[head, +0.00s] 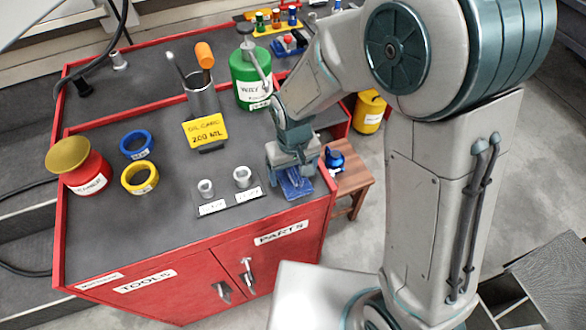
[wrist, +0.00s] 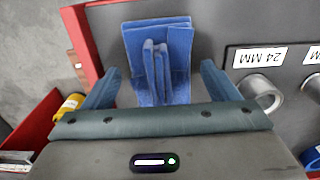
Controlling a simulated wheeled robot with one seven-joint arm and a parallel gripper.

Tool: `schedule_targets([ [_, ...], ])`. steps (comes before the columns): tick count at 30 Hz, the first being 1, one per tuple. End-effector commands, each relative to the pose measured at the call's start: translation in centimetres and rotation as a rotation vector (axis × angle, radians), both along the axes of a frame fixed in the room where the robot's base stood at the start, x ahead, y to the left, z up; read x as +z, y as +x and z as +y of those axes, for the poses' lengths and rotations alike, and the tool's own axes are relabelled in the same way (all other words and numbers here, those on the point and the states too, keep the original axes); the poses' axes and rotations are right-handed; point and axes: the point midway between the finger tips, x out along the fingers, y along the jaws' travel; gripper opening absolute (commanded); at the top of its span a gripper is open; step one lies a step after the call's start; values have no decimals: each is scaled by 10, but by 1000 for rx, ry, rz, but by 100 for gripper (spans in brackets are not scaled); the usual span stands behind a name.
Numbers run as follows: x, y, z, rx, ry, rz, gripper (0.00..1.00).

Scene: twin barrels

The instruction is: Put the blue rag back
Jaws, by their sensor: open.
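The folded blue rag (head: 297,187) lies on the dark top of the red cart (head: 120,257), at its front right corner by the red rim. In the wrist view the rag (wrist: 132,45) shows as a flat square with upright folds in its middle. My gripper (head: 292,172) is right above the rag, pointing down. In the wrist view my gripper (wrist: 162,68) is open, with one blue finger on each side of the raised folds. I see gaps between both fingers and the folds, so the rag is not gripped. The gripper hides part of the rag in the head view.
Two metal sockets (head: 242,177) stand left of the rag. Blue tape (head: 136,144), yellow tape (head: 139,177), a red container (head: 80,165) and a green bottle (head: 250,75) share the top. A wooden stool (head: 352,179) holding a blue object (head: 334,158) stands beyond the right edge.

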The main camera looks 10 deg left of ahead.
Motion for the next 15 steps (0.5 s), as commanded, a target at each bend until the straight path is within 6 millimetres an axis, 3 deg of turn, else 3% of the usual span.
schedule_targets([
  [15, 98, 1, 0, -1, 3, -5, 81],
])
